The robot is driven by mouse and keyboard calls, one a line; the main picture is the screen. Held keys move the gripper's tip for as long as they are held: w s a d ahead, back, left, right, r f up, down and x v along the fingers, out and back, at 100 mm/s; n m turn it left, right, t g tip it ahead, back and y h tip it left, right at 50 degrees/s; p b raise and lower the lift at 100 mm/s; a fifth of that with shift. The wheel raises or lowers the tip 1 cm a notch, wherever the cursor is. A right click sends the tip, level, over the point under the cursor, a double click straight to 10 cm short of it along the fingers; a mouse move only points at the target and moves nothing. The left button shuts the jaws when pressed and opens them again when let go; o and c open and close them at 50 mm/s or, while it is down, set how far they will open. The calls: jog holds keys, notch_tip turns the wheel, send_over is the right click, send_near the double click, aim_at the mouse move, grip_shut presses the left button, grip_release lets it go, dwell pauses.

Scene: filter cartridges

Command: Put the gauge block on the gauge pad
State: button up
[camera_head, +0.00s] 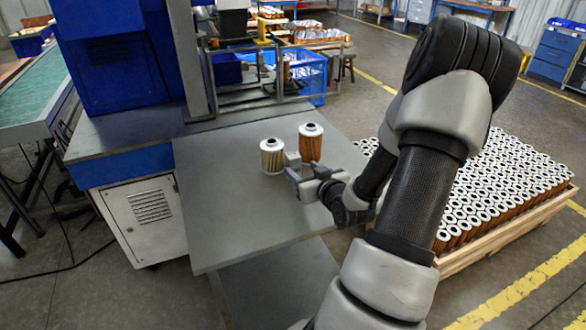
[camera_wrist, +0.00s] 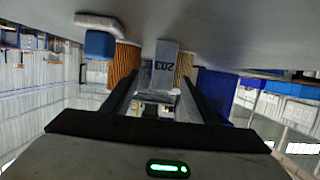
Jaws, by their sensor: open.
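The gauge block (camera_head: 292,159) is a small grey block on the table, just in front of the filters. In the wrist view, which looks upside down, it shows as a grey block marked 203 (camera_wrist: 165,62). My gripper (camera_head: 298,173) is low over the table, reaching toward the block from the right. Its jaws (camera_wrist: 158,84) are open, with the block between or just beyond the fingertips; I cannot tell whether they touch it. I cannot make out the gauge pad for certain in either view.
A pale filter (camera_head: 272,157) and an orange filter (camera_head: 311,144) stand close behind the block. The grey table (camera_head: 235,225) is clear toward its front. A blue machine stands at the left. A pallet of many filters (camera_head: 500,190) is at the right.

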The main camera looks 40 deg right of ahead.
aim_at(296, 166)
jog(key=x, duration=0.4)
jog(key=shift+a+f+b, duration=0.15)
jog(key=shift+a+b, duration=0.1)
jog(key=shift+b, duration=0.05)
jog(key=shift+w+d, duration=0.1)
jog(key=shift+w, duration=0.4)
grip_shut()
